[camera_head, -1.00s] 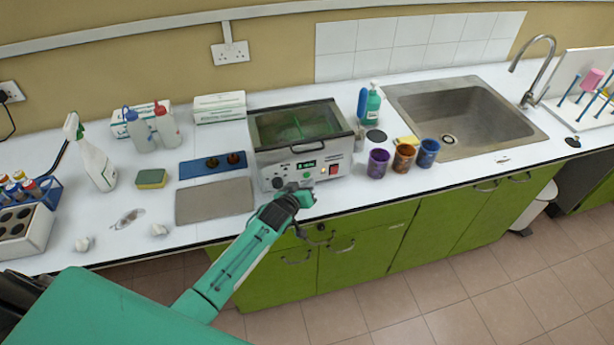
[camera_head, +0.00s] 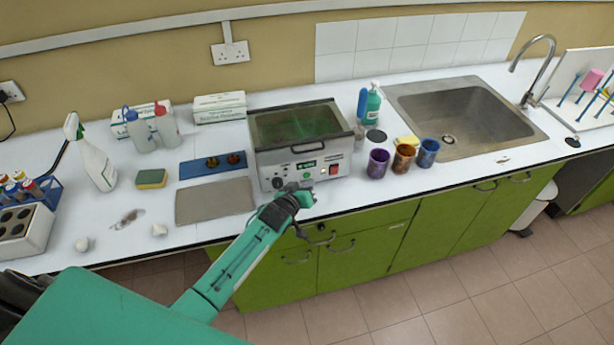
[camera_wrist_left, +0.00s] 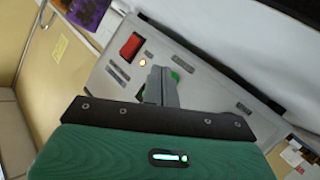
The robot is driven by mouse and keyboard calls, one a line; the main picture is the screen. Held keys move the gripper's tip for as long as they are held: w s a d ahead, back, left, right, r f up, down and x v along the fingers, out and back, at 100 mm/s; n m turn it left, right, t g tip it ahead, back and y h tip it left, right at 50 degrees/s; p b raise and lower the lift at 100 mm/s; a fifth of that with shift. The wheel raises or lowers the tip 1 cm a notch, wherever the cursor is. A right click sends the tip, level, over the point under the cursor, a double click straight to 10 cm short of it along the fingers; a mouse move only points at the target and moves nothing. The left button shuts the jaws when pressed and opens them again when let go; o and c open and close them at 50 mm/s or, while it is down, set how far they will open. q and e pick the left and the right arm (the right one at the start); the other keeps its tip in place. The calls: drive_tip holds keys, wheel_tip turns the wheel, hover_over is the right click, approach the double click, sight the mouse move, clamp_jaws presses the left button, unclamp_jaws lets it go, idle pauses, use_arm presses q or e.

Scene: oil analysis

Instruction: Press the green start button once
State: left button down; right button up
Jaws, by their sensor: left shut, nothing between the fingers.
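A metal bath machine (camera_head: 298,130) stands on the counter, its control panel facing front. The panel (camera_wrist_left: 210,100) shows in the left wrist view with a red rocker switch (camera_wrist_left: 131,45), a small lit yellow lamp and a green display. A round green button (camera_wrist_left: 174,76) shows partly behind my fingers there. My left gripper (camera_head: 284,187) is shut and empty, with its fingertips close in front of the panel; it also shows in the left wrist view (camera_wrist_left: 161,85). The fingertips overlap the button's edge; I cannot tell whether they touch it. My right gripper is not in view.
Purple (camera_head: 377,163), brown (camera_head: 403,158) and blue (camera_head: 428,153) cups stand right of the machine. The sink (camera_head: 465,118) is farther right.

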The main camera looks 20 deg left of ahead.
use_arm(q)
drive_tip(key=shift+w+a, duration=0.1)
idle(0.4)
drive_tip(key=shift+w, duration=0.1)
drive_tip(key=shift+w+a, duration=0.15)
drive_tip(key=shift+w, duration=0.05)
drive_tip(key=shift+w+a, duration=0.2)
drive_tip(key=shift+w, duration=0.05)
idle(0.7)
idle(0.3)
drive_tip(key=shift+s+d+p, duration=0.4)
drive_tip(key=shift+s+d, duration=0.05)
drive_tip(key=shift+s, duration=0.2)
